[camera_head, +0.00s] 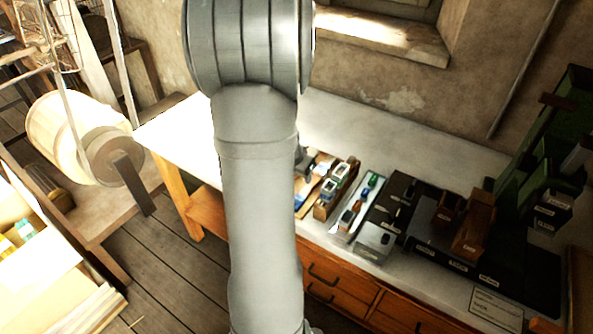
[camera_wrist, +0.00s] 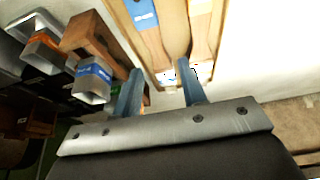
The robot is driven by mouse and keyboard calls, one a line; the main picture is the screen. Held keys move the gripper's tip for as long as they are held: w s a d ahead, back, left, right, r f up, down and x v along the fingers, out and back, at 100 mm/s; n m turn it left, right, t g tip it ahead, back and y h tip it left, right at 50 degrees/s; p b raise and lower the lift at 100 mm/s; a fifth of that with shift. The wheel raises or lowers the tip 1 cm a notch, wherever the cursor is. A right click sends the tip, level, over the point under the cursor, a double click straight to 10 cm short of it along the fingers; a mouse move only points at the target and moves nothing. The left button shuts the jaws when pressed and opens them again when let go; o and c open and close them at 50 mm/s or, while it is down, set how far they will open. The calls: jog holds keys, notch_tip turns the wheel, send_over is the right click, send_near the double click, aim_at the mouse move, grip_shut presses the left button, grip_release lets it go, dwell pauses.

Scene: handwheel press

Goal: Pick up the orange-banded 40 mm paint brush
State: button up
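In the head view my arm hides most of the tray, and my gripper (camera_head: 304,160) only partly shows beside the arm.
Left in the wrist view are a wooden block (camera_wrist: 92,34) and several open metal tubes (camera_wrist: 93,80). In the head view, black holders (camera_head: 392,200) and a green press (camera_head: 535,150) stand right on the bench (camera_head: 425,150). The bench's back strip is clear.

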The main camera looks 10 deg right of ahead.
jog(key=w+a+r, duration=0.2)
jog(key=a+r, duration=0.5)
jog(key=r, duration=0.1)
jog(key=x, duration=1.1)
jog(key=shift+w+d+f, duration=0.1)
jog(key=shift+d+f, duration=0.05)
jog(key=shift+f, duration=0.1)
jog(key=shift+a+x, duration=0.2)
jog(key=shift+x, duration=2.4)
jog(key=shift+f, duration=0.1)
grip_shut()
